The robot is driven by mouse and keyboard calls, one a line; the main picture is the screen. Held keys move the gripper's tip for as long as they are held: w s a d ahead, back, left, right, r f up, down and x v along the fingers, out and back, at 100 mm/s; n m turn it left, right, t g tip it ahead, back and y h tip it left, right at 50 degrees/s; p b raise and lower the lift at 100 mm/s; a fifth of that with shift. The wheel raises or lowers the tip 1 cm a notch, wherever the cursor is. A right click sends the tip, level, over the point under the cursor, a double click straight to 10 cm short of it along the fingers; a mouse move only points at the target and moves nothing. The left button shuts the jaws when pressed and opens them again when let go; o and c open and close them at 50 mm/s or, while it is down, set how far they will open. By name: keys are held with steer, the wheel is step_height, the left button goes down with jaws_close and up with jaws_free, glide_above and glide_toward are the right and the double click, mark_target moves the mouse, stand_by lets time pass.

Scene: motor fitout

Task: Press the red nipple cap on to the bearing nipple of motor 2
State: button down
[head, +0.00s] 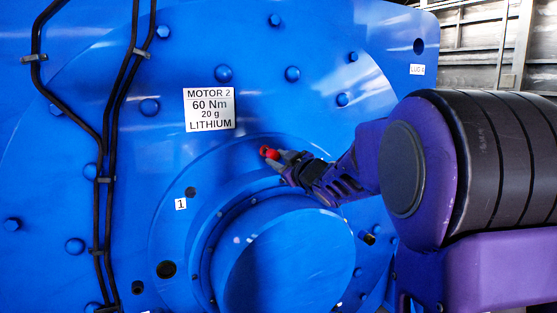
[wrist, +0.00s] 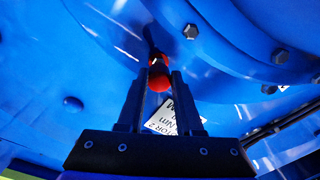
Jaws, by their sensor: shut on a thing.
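The red nipple cap (head: 271,154) is between the fingertips of my gripper (head: 282,160), in front of the blue face of motor 2 (head: 250,75).
A plate reading "MOTOR 2, 60 Nm, 20 g, LITHIUM" (head: 209,109) is up and left of my gripper. A raised round bearing cover (head: 285,265) stands out below it. Black cables (head: 97,170) run down the left. Bolt heads dot the face.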

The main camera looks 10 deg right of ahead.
mark_target(277, 158)
steer(key=shift+x, duration=1.45)
steer(key=shift+c, duration=2.4)
jaws_free()
steer(key=shift+w, duration=0.1)
